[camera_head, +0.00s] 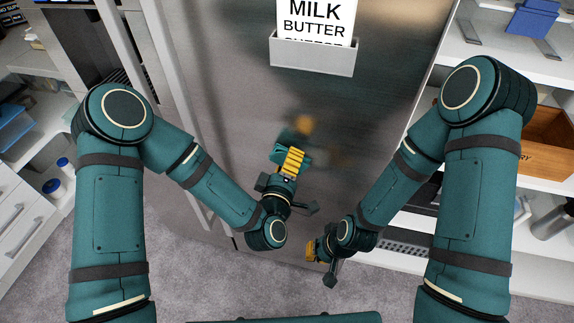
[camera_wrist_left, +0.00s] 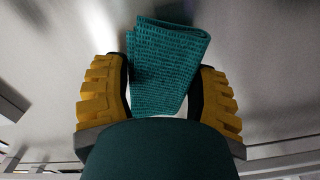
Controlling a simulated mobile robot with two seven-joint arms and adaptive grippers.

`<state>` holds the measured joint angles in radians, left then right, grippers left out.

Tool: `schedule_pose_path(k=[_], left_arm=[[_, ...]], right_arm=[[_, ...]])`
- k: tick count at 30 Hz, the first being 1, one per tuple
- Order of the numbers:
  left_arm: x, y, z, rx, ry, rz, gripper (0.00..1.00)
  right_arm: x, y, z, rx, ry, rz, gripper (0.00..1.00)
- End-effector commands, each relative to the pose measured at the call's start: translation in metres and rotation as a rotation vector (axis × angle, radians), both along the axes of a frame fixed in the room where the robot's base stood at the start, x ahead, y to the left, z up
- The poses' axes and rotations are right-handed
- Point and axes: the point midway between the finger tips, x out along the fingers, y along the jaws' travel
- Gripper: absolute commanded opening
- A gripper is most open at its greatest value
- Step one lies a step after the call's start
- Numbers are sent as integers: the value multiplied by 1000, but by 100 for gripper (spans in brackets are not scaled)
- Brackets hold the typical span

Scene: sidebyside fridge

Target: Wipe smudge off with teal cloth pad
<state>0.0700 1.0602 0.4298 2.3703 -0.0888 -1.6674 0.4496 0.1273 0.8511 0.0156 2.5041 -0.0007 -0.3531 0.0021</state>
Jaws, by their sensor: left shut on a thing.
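My left gripper (camera_head: 290,160) is in front of the grey fridge door, its yellow fingers pointing up toward the door. It is shut on the teal cloth pad (camera_head: 277,153), which sticks out past the fingertips. In the left wrist view the folded, ribbed teal pad (camera_wrist_left: 168,65) stands between the two yellow fingers, with the metal door beyond it. I cannot tell whether the pad touches the door. Blurred orange and brownish patches show on the door near the gripper; I cannot tell smudge from reflection. My right gripper (camera_head: 313,250) is lower, empty-looking, near the door's bottom; its opening is unclear.
The fridge door (camera_head: 230,110) carries a pale holder (camera_head: 312,54) with a MILK BUTTER list (camera_head: 315,20) above the grippers. A long vertical handle (camera_head: 172,120) runs on the left. Shelves with a wooden box (camera_head: 548,142) stand at right, white drawers (camera_head: 22,215) at left.

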Motion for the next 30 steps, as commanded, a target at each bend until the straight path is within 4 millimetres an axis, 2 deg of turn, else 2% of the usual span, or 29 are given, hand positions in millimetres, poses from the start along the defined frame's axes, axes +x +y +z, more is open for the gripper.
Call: schedule_pose_path(k=[30], left_arm=[[7,-3,0,0,0,0,34]], right_arm=[[0,0,-2,0,0,0,0]])
